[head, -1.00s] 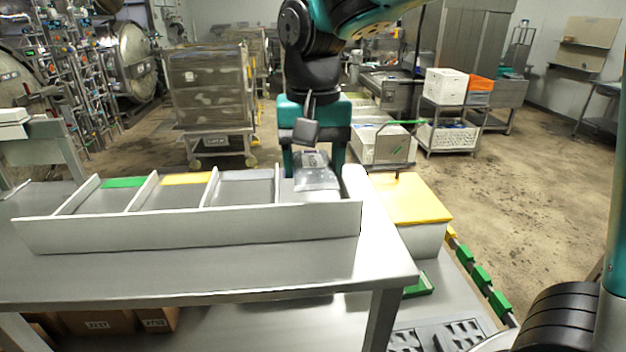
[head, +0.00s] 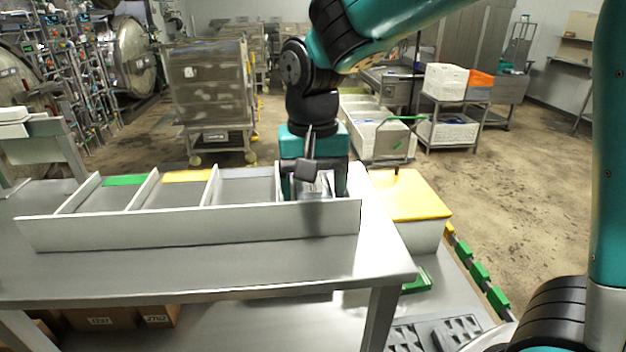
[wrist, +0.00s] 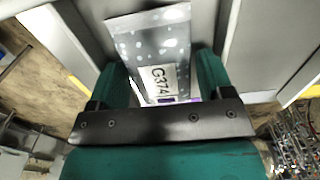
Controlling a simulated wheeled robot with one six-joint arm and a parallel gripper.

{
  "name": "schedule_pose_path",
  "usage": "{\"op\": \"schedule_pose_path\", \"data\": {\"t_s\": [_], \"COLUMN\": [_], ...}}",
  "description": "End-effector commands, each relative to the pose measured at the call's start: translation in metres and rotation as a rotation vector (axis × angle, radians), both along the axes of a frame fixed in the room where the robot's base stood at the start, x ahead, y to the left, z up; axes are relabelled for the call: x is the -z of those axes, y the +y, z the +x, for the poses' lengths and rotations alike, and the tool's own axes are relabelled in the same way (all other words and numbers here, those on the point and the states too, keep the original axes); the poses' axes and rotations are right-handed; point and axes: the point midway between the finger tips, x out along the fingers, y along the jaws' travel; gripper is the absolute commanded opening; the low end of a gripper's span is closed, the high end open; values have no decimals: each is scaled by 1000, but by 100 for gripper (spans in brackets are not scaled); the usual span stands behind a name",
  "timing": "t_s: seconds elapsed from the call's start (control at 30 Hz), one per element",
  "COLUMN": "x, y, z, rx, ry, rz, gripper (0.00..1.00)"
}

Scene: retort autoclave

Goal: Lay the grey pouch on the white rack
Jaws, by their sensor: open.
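The grey pouch (head: 313,186) lies in the rightmost compartment of a white divided bin on the bench. In the wrist view the pouch (wrist: 150,45) shows pale spots and a white label reading G374. My gripper (head: 314,190) is down over that compartment, with its fingers open on either side of the pouch; in the wrist view a gap shows beside the gripper's fingers (wrist: 163,88). The front wall hides the pouch's lower part. A low white rack-like unit (head: 385,142) with a green handle stands on the floor behind; I cannot tell whether it is the task's white rack.
The divided bin (head: 180,228) has upright dividers and compartments marked green, yellow and grey, on a steel bench (head: 200,272). A yellow-topped white box (head: 410,195) stands right of it. Floor at right is clear.

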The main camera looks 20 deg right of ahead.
Motion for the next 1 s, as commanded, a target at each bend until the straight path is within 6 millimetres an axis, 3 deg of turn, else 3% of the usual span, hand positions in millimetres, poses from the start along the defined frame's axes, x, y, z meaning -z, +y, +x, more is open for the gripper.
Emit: {"op": "schedule_pose_path", "data": {"t_s": [0.17, 0.63, 0.8, 1.0], "x": [-13, -107, -121, -123], "y": [0, 0, 0, 0], "z": [1, 1, 0, 0], "rx": [0, 0, 0, 0], "ry": [-5, -3, 0, 0], "rz": [2, 1, 1, 1], "gripper": [74, 74, 74, 74]}}
